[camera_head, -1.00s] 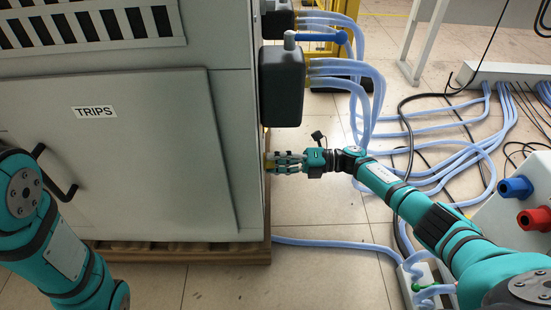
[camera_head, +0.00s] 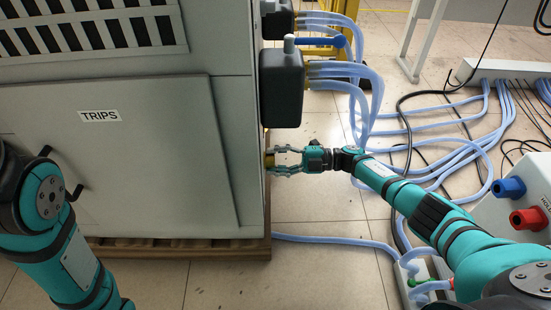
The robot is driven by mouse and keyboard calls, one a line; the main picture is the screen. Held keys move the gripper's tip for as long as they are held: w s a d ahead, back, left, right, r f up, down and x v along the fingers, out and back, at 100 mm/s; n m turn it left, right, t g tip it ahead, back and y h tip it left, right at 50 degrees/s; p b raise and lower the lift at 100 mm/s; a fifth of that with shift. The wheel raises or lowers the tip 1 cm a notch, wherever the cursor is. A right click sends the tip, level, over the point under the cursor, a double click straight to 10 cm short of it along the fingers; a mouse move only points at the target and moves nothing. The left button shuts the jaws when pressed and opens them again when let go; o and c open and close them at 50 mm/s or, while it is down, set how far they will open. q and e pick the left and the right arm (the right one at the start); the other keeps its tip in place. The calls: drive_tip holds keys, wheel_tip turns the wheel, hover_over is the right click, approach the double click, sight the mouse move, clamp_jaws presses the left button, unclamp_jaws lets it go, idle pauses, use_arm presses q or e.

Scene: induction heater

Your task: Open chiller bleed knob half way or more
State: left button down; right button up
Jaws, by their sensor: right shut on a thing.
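The chiller bleed knob (camera_head: 269,160) shows as a small yellowish piece on the right side of the grey cabinet (camera_head: 130,165), low down below the dark boxes. My right gripper (camera_head: 276,160) reaches in from the right, level with it. Its fingers are shut on the knob, one above and one below, and they partly hide it. The knob's exact turn angle is too small to read. My left arm stands at the lower left in front of the cabinet; its gripper is not in view.
Dark boxes (camera_head: 281,88) with pale blue hoses (camera_head: 358,90) jut from the cabinet above my right gripper. More hoses and black cables cross the tiled floor. A grey box with blue and red connectors (camera_head: 529,219) stands at the right. A black handle (camera_head: 75,192) is beside my left arm.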

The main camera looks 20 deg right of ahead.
drive_tip(key=shift+d+f, duration=0.1)
idle(0.4)
drive_tip(key=o, duration=1.2)
drive_tip(key=v, duration=1.2)
